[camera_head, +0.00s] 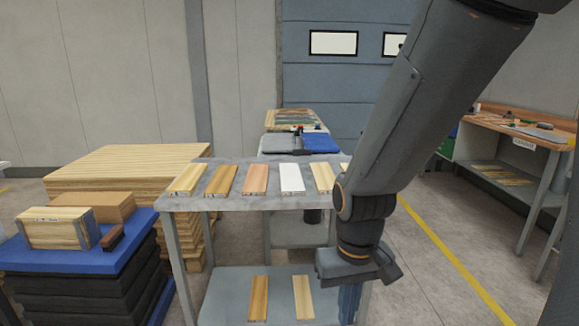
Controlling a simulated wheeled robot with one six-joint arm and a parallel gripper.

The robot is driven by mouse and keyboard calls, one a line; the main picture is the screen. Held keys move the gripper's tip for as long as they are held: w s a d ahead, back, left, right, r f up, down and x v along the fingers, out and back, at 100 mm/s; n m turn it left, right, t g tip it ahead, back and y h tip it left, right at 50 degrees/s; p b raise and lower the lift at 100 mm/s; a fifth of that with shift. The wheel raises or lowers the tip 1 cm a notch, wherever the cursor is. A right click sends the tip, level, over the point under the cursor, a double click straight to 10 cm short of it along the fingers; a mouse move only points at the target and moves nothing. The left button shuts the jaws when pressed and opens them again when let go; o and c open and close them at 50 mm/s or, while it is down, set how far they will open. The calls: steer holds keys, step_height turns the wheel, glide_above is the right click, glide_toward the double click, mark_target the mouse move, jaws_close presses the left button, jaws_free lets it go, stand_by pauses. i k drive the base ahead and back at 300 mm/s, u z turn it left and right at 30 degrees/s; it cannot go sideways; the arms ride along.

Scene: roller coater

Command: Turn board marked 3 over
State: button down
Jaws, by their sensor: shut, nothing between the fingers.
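Several narrow boards lie in a row across the grey table top: a light wood board (188,179), a darker brown board (221,180), a reddish board (255,180), a white board (292,178) and a pale wood board (322,177). A further board at the right end is mostly hidden by my arm. Small marks show at the near ends, but they are too small to read, so I cannot tell which is board 3. My gripper (351,303) points down at the table's right front, below top height, shut and empty, apart from the boards.
The grey table (235,202) has a lower shelf (281,307) with two boards (259,298). At left are a blue-topped stand (70,258) with wooden blocks and a stack of wood (125,165). A workbench (510,130) stands at right; the floor between is clear.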

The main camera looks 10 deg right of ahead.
mark_target(292, 183)
steer(key=u, duration=0.6)
steer(key=i, duration=0.85)
steer(key=z, duration=0.2)
